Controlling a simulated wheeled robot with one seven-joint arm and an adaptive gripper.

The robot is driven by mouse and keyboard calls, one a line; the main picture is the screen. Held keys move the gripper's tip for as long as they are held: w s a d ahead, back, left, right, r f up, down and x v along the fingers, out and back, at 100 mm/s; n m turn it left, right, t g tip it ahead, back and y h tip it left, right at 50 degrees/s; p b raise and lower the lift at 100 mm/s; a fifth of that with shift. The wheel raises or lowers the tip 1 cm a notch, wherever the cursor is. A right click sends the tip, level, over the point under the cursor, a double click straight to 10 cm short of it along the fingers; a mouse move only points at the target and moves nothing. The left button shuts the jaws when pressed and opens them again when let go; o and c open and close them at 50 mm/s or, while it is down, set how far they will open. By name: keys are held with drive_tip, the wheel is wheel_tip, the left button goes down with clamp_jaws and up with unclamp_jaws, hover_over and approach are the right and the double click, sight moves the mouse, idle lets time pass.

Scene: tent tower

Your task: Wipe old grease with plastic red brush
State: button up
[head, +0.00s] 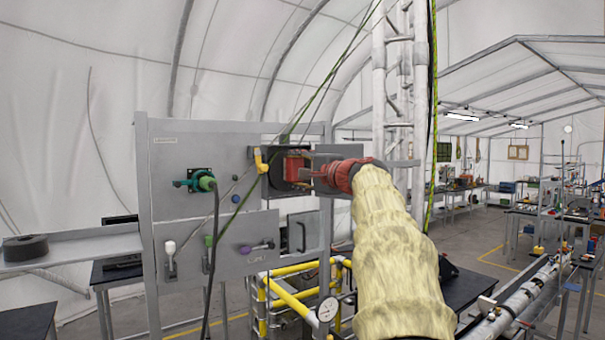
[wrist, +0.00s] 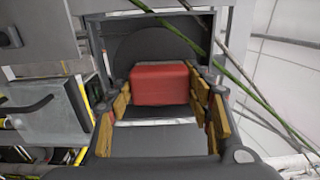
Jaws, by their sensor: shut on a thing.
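My gripper (head: 306,170) reaches into an open square recess in the grey panel. It is shut on the red plastic brush (head: 293,167), which shows as a red block between the tan-padded fingers in the wrist view (wrist: 160,86). A dark round surface (wrist: 128,50) lies just beyond the brush inside the recess. I cannot tell whether the brush touches it. No separate grease can be made out, and the brush's far face is hidden.
The grey panel (head: 228,143) carries a green connector (head: 206,183) with a hanging cable, a yellow handle (head: 260,160) and small levers. An open hatch door (head: 338,153) stands right of the recess. Green cables (wrist: 232,75) cross close by. Yellow rails (head: 295,305) lie below.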

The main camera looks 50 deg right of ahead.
sight(275, 170)
drive_tip(key=shift+w+a+b, duration=0.2)
drive_tip(key=shift+a, duration=0.45)
drive_tip(key=shift+w+a+b, duration=0.15)
drive_tip(key=shift+w+a, duration=0.1)
drive_tip(key=shift+a, duration=0.45)
drive_tip(key=shift+w+a+b, duration=0.2)
drive_tip(key=shift+a, duration=0.45)
drive_tip(key=shift+s, duration=0.1)
drive_tip(key=shift+s+a+f+b, duration=0.15)
drive_tip(key=shift+s+b, duration=0.2)
drive_tip(key=shift+s, duration=0.2)
drive_tip(key=shift+b+v, duration=0.9)
drive_tip(key=shift+v, duration=1.4)
drive_tip(key=b+v, duration=0.1)
drive_tip(key=v, duration=0.2)
